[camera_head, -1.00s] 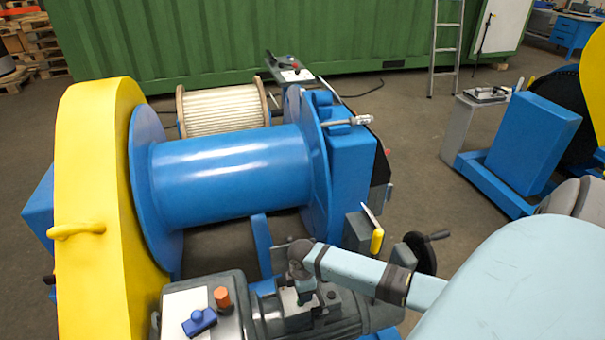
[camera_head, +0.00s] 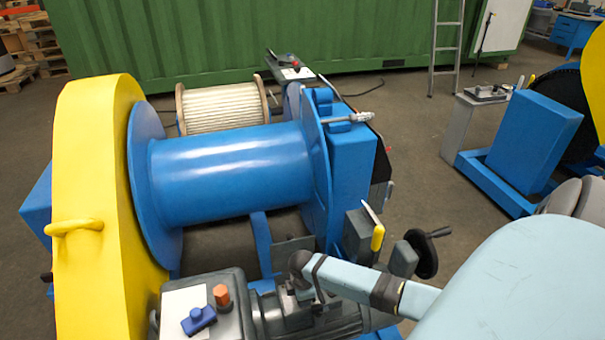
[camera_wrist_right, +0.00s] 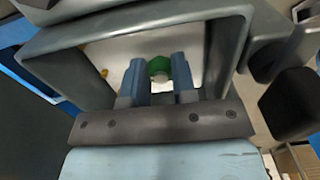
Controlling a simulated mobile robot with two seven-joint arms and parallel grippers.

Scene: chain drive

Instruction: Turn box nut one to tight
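In the head view my right arm comes in from the lower right. Its gripper end (camera_head: 303,275) is at the grey housing in front of the blue drum, and its fingertips cannot be made out there. In the right wrist view my right gripper (camera_wrist_right: 160,68) has its two blue fingers on either side of a round green part (camera_wrist_right: 159,66) with a grey end. It fills the gap between them, but whether they press on it is unclear. I cannot tell which part is box nut one. My left gripper is out of view.
A yellow guard (camera_head: 95,200) and the blue drum (camera_head: 235,170) lie left of and behind the arm. A grey box with an orange hexagonal knob (camera_head: 221,296) and a blue knob (camera_head: 199,320) is at the front. A black handwheel (camera_head: 424,255) stands close behind the arm.

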